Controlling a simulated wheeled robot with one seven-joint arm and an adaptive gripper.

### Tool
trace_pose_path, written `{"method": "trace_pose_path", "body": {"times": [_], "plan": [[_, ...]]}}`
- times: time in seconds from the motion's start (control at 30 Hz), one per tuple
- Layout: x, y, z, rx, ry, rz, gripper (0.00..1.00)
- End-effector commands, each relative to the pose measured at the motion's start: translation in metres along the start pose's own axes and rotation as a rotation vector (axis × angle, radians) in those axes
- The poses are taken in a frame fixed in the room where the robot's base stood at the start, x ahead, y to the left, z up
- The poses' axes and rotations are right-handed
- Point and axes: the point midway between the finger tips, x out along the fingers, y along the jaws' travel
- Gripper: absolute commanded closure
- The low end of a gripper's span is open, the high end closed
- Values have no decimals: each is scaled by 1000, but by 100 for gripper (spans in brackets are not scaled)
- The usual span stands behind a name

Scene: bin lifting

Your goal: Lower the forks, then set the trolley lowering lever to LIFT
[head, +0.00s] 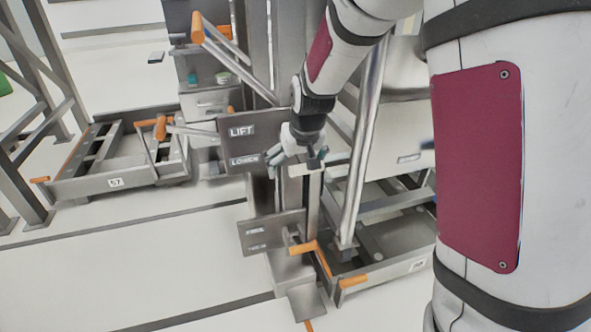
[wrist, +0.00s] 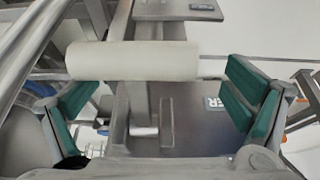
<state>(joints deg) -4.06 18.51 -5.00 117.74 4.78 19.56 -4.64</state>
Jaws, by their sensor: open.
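A dark plate (head: 245,126) marked LIFT above and LOWER below is fixed to the grey mast in the head view. A pale cylindrical lever grip (head: 303,170) sits beside the LOWER mark. The same lever grip (wrist: 132,61) lies crosswise in the wrist view, at the fingertips. My gripper (head: 297,158) is at the grip. Its green-padded fingers are spread apart in the wrist view (wrist: 161,80), one towards each end of the grip. I cannot tell whether they touch it. The forks are not clearly identifiable.
A lower plate (head: 262,236) with small blurred text and an orange-ended pedal (head: 305,247) are below. A trolley frame marked 57 (head: 75,186) stands left, and another base frame (head: 395,270) right. A bright diagonal bar (head: 364,140) passes close to my gripper. Floor at lower left is clear.

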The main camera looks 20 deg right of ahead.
Motion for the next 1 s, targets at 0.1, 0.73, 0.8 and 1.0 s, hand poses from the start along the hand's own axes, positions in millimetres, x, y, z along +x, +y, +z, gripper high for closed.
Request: {"method": "trace_pose_path", "body": {"times": [0.1, 0.73, 0.8, 1.0], "plan": [[-24, 0, 8, 9, -20, -2, 0], [-96, 1, 4, 5, -13, 0, 0], [-96, 1, 4, 5, -13, 0, 0], [-97, 1, 3, -14, -13, 0, 25]]}}
